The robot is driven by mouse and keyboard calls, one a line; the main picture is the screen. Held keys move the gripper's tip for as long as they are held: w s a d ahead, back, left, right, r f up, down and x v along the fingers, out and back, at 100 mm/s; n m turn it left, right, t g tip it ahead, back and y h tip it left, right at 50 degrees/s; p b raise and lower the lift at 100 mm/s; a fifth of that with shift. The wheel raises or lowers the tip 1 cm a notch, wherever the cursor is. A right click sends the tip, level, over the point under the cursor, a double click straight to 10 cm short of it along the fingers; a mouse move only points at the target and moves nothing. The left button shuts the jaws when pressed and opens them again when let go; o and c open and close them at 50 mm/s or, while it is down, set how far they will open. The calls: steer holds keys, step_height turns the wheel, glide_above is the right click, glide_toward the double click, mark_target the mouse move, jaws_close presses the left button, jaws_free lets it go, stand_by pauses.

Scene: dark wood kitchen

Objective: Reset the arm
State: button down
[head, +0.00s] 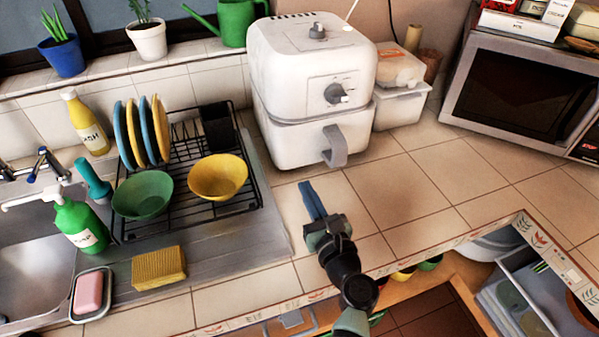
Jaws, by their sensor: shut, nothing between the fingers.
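My gripper (313,203) is in the head view, above the tiled counter in front of the white air fryer (312,75). Its blue fingers lie together and hold nothing. They point up the picture, toward the air fryer's grey handle (334,146), and look apart from it. My dark arm reaches in from the bottom of the picture, over the counter's front edge. The air fryer's basket looks closed.
A black dish rack (245,203) with plates, a green bowl (143,194) and a yellow bowl (218,177) stands left of my gripper. A microwave (520,95) stands at the right. An open drawer (535,290) shows below the counter. The tiles between are clear.

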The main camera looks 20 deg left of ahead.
steer(key=v, duration=0.4)
steer(key=shift+r, duration=0.2)
steer(key=d+r+n+t+h+p, duration=0.25)
steer(key=r+n+t, duration=0.25)
steer(key=r+n, duration=2.2)
steer(key=s+d+r+t+h, duration=0.2)
steer(key=s+r, duration=0.3)
steer(key=r, duration=0.4)
steer(key=s+d+r+n+t+h, duration=0.1)
steer(key=s+r, duration=0.4)
steer(key=r, duration=0.5)
steer(key=s+d+r+t+h, duration=0.3)
steer(key=s+r+t+h, duration=0.1)
steer(key=r, duration=0.6)
steer(key=shift+s+d+n+t+h+p, duration=0.4)
steer(key=shift+s+h, duration=0.15)
steer(key=shift+s, duration=0.1)
